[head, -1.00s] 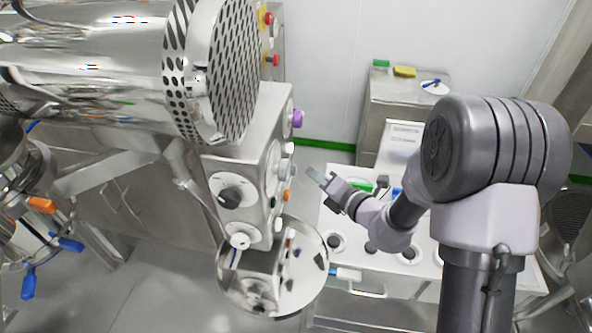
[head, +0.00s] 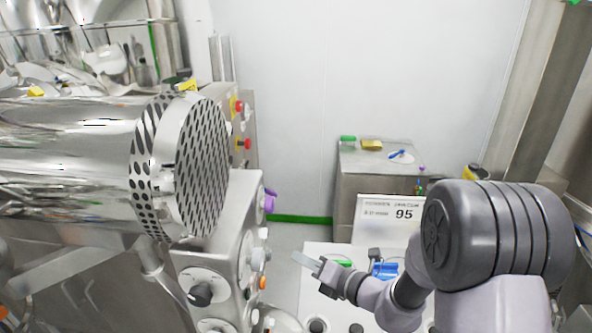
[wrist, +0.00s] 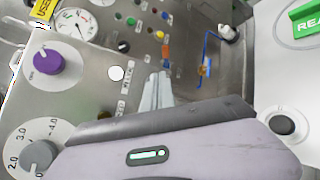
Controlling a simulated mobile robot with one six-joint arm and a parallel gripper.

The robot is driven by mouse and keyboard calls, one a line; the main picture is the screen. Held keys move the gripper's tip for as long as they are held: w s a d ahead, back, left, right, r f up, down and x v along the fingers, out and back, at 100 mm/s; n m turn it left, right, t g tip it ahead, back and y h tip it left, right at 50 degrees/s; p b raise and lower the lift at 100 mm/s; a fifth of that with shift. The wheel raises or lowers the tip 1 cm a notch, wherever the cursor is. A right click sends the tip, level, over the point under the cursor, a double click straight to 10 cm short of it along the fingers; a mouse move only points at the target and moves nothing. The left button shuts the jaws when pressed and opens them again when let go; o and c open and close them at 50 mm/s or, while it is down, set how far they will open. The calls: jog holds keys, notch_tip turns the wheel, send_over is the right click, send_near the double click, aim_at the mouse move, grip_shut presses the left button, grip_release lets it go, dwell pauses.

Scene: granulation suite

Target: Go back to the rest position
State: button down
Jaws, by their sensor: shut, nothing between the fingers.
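My gripper (head: 306,260) is at the end of my arm in the lower middle of the head view. Its fingers point left toward the steel control box (head: 226,240), with a gap between them in the picture. The fingers are shut and empty. In the wrist view my gripper (wrist: 158,88) shows its closed fingers in front of the control panel, which carries a purple knob (wrist: 57,62), a grey dial knob (wrist: 40,154) and several coloured buttons.
A perforated steel drum (head: 200,165) fills the left above the control box. A steel cabinet (head: 370,190) stands behind by the clear wall.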

jog(key=s+a+r+n+g+b, duration=0.1)
jog(key=s+r+n+g+b, duration=0.2)
jog(key=s+n, duration=0.65)
jog(key=s+a+r+n+g+b, duration=0.1)
jog(key=s+a+r+n+g, duration=0.2)
jog(key=s+n, duration=0.65)
jog(key=s+d+n+h+b, duration=0.1)
jog(key=s+d+n+h, duration=0.3)
jog(key=d, duration=0.4)
jog(key=s+d+f+n+t+h+b, duration=0.1)
jog(key=s+d+n+h, duration=0.4)
jog(key=d+n, duration=0.2)
jog(key=n, duration=0.2)
jog(key=shift+s+d+f+n+b, duration=0.3)
jog(key=shift+s+d+b, duration=0.05)
jog(key=shift+d+b, duration=0.05)
jog(key=shift+a, duration=0.15)
